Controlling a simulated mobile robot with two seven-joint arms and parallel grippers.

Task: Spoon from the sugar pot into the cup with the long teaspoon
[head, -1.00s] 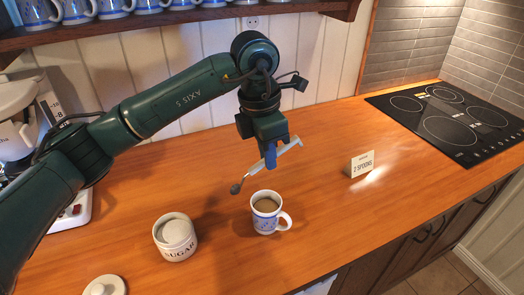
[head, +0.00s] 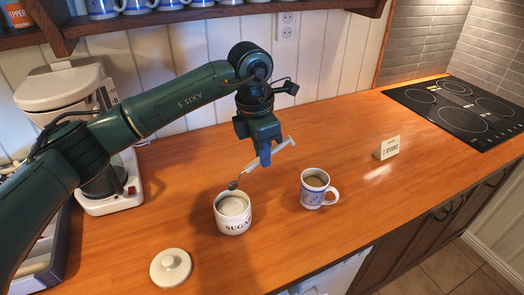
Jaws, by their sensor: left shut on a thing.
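My left gripper (head: 265,157) is shut on the long teaspoon (head: 273,152) and holds it slanted above the counter. The spoon's dark bowl end points down to the left, over or just behind the far rim of the sugar pot; I cannot tell if it touches. The white sugar pot (head: 234,222) stands open, with pale sugar inside. The blue and white patterned cup (head: 312,195) stands upright to its right, with a brown drink inside and its handle to the right. My right gripper is not in view.
The pot's lid (head: 170,267) lies at the front left. A card reading "2 SPOONS" (head: 387,148) stands at right, before the hob (head: 462,111). A coffee machine (head: 75,92) stands at left, above a tray (head: 42,262).

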